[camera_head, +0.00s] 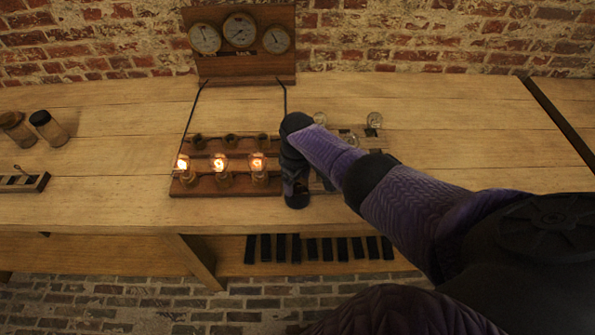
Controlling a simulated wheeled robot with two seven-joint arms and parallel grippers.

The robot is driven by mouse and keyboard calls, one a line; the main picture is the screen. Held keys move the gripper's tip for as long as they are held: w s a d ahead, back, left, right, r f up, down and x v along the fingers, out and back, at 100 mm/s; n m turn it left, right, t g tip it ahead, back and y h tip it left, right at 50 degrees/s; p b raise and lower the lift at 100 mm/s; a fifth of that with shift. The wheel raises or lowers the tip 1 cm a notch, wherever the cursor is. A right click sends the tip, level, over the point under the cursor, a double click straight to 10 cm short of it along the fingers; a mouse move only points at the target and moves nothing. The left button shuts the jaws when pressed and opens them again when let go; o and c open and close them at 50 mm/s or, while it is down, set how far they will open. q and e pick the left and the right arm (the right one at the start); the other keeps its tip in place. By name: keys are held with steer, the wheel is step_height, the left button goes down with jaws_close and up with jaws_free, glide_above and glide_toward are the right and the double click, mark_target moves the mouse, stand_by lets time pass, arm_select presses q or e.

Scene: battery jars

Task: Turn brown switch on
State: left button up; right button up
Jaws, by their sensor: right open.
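My right arm reaches in from the right, and its dark gripper (297,198) points down at the right end of a wooden lamp board (200,182). The fingers are dark and small here, and I see nothing held between them. I cannot tell whether they touch the board. Three lit bulbs (219,164) stand in a row on the board, with three dark round pieces (231,141) behind them. I cannot make out a brown switch for certain; the gripper and forearm hide what lies under them. My left gripper is out of view.
A wooden panel with three gauges (240,30) stands at the back, with wires running to the board. Clear glass pieces (374,121) lie beyond my forearm. Two jars (49,128) and a small wooden piece (24,182) with a thin lever are at left. Dark blocks (310,249) sit below the tabletop.

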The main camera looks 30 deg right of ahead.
mark_target(297, 186)
step_height(297, 186, up, 8)
steer(key=p, duration=0.4)
steer(key=shift+r, duration=0.15)
